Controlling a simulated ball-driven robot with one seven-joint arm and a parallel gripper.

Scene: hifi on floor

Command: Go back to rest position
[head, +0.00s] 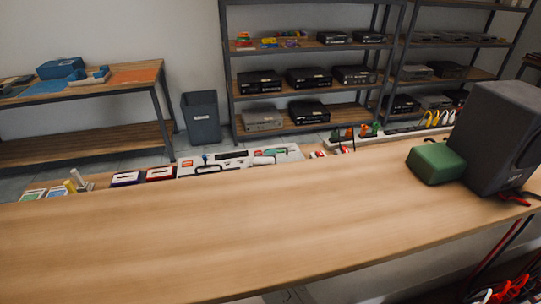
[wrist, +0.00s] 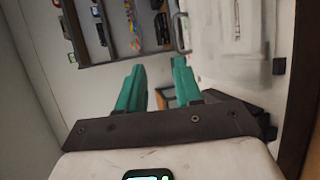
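My gripper (wrist: 159,68) shows in the wrist view. Its two teal fingers stand apart with a clear gap between them, and nothing is held. Beyond the fingers the wrist view looks toward a shelf and a pale surface, at a turned angle. The gripper is not recognisable in the head view, so its place over or beside the table cannot be told from there.
A long wooden table (head: 200,240) crosses the head view, mostly bare. A dark speaker (head: 497,140) and a green box (head: 435,163) stand at its right. Behind are another table (head: 130,75), a grey bin (head: 201,118) and metal shelves (head: 300,50) with black devices.

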